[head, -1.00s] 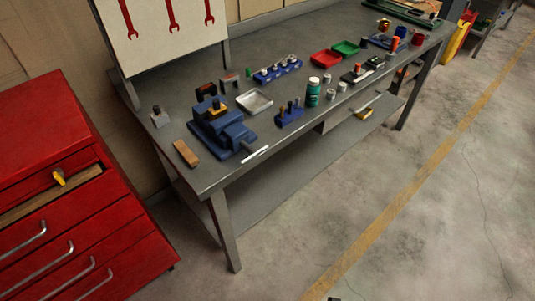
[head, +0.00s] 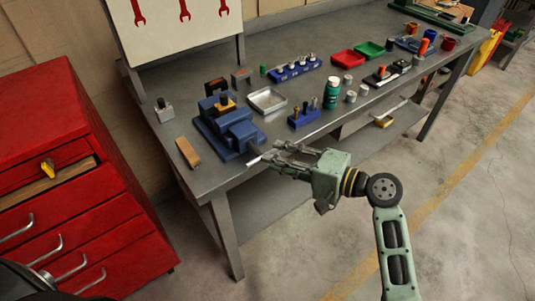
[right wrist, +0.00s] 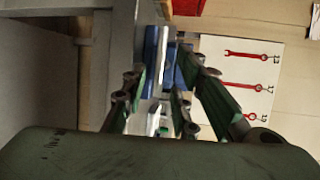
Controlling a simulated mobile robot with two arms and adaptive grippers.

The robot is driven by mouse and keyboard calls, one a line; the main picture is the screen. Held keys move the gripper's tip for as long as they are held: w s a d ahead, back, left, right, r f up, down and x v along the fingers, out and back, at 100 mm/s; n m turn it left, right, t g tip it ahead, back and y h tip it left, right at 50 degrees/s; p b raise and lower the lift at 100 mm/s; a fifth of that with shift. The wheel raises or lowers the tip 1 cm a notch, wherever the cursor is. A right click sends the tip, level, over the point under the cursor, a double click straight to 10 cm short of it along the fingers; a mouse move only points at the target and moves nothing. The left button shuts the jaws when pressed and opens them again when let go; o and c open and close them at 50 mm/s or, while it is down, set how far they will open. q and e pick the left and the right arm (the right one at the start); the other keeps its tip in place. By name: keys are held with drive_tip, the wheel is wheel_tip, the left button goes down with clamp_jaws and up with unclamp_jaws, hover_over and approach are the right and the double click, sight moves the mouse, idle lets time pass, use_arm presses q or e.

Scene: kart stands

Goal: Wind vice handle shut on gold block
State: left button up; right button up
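The blue vice (head: 228,130) stands at the front left of the grey workbench; its blue body also shows in the right wrist view (right wrist: 168,75). The gold block (head: 226,103) sits at the top of the vice, by its dark jaws. The pale handle bar (head: 254,162) is at the vice's front end, by the bench edge. My right gripper (head: 268,153) is open, its fingertips close to the handle. In the right wrist view its two fingers (right wrist: 165,95) stand apart; contact with the handle cannot be told. My left gripper is out of view.
A wooden block (head: 188,152) lies left of the vice. A metal tray (head: 267,101), a blue holder with tools (head: 303,118) and a green bottle (head: 331,93) stand to the right. A red drawer cabinet (head: 60,170) stands left of the bench, one drawer partly open.

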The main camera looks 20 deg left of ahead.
sight(254, 149)
drive_tip(key=shift+x, duration=2.3)
clamp_jaws()
